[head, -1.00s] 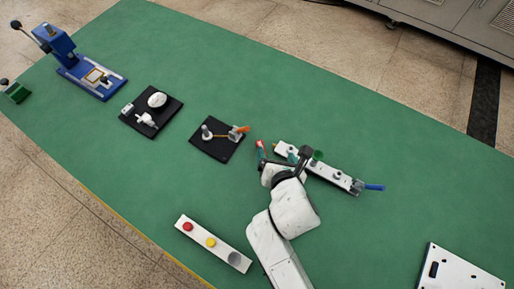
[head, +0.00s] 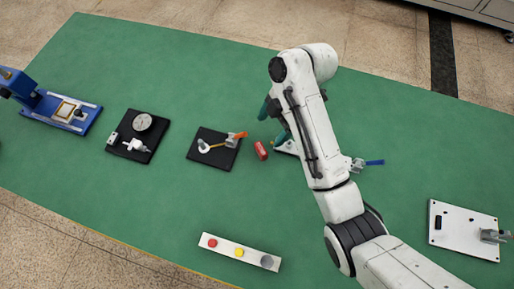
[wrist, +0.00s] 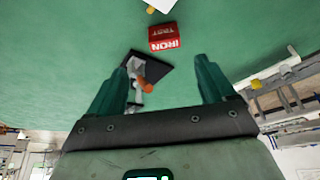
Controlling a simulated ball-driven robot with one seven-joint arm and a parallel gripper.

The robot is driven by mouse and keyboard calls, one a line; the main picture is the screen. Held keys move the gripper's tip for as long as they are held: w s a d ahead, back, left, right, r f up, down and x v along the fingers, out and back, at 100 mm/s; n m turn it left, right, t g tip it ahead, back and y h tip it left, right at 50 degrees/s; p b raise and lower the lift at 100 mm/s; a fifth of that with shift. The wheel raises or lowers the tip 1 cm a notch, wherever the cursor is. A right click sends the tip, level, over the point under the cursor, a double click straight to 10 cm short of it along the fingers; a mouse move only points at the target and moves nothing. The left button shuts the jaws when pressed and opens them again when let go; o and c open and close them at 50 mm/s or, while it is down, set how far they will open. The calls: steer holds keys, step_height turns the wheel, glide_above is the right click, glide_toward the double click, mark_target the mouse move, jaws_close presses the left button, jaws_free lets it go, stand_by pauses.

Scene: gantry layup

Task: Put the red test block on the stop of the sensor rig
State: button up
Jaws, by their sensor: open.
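The red test block (head: 261,150) lies on the green mat, right of a black plate with an orange-handled clamp. In the wrist view the block (wrist: 164,37) shows white lettering, beyond the fingertips and apart from them. My gripper (wrist: 162,75) is open and empty, with its two green fingers spread. In the head view my gripper (head: 271,116) is near the block, partly hidden by my wrist. A white rail (head: 287,147) with a blue-ended part (head: 373,162), possibly the sensor rig, is mostly hidden behind my arm. Its stop cannot be made out.
The black clamp plate (head: 205,137) is close left of the block. Further left are a black plate with a round dial (head: 143,122) and a blue press (head: 60,112). A button strip (head: 220,246) lies in front, a white plate (head: 465,245) at right.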

mark_target(261, 148)
steer(key=b+x, duration=0.2)
steer(key=x, duration=0.5)
steer(key=p+x, duration=0.1)
steer(key=x, duration=0.1)
steer(key=shift+s+d, duration=0.2)
steer(key=shift+s, duration=0.2)
steer(key=shift+a+f, duration=0.2)
steer(key=shift+f, duration=0.35)
steer(key=shift+c, duration=0.2)
steer(key=c, duration=1.4)
steer(key=shift+r, duration=0.15)
